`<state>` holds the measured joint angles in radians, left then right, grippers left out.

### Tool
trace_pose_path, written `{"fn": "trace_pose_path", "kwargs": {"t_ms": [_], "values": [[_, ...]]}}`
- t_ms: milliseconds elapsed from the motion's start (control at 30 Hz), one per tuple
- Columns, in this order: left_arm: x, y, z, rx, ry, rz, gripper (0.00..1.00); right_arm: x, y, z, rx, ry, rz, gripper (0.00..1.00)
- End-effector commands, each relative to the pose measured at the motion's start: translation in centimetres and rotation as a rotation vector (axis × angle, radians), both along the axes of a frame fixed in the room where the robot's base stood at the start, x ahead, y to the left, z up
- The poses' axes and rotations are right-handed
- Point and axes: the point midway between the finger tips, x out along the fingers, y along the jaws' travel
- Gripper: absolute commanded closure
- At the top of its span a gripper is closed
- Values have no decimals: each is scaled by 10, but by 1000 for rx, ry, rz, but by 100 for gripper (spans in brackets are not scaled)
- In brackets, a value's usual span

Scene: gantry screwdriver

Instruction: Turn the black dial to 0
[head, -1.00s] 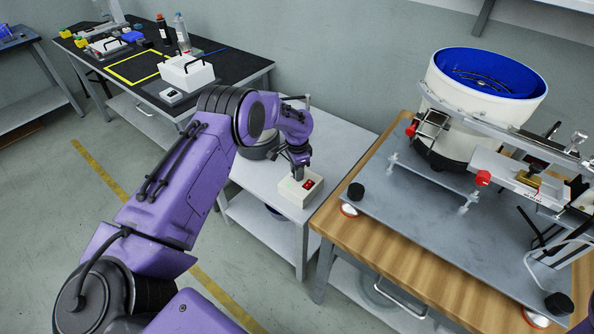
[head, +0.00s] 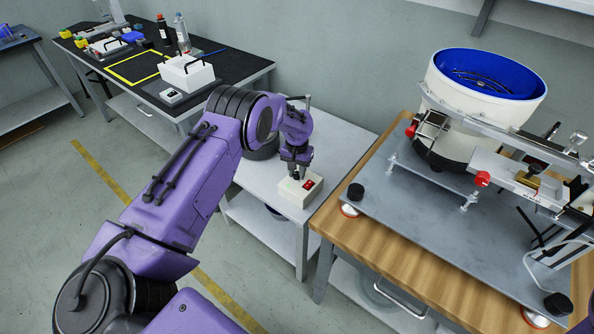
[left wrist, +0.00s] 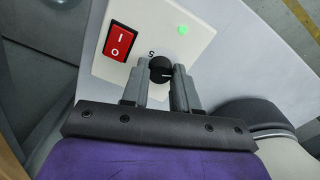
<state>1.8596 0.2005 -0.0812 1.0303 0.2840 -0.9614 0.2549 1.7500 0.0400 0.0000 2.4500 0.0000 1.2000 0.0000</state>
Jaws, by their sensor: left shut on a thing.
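The black dial (left wrist: 160,69) is on the pale face of a small control box (left wrist: 202,48), with a printed 5 just beside it. A light pointer mark shows on the dial, toward the right in the left wrist view; no 0 can be made out on a scale. My left gripper (left wrist: 161,74) has its fingers on either side of the dial and is shut on it. In the head view the box (head: 292,193) stands on a grey side table, with my left gripper (head: 297,175) over it, hiding the dial. My right gripper is out of view.
A red rocker switch (left wrist: 122,42) and a green light (left wrist: 183,30) are on the same box face. A wooden-topped bench (head: 400,268) with a blue-lined bowl feeder (head: 490,75) stands to the right. A black-topped table (head: 130,68) stands at the back left.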

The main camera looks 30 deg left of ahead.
Motion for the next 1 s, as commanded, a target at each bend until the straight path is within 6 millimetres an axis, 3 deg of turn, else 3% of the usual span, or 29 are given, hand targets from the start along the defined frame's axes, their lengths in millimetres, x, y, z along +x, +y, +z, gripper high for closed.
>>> {"fn": "trace_pose_path", "kwargs": {"t_ms": [767,800,833,1000], "values": [[1,0,1,1,-3,96,100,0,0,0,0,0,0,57],[1,0,1,0,-3,96,58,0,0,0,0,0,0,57],[1,0,1,1,-3,96,48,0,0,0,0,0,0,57],[1,0,0,1,-2,96,46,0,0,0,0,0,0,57]]}}
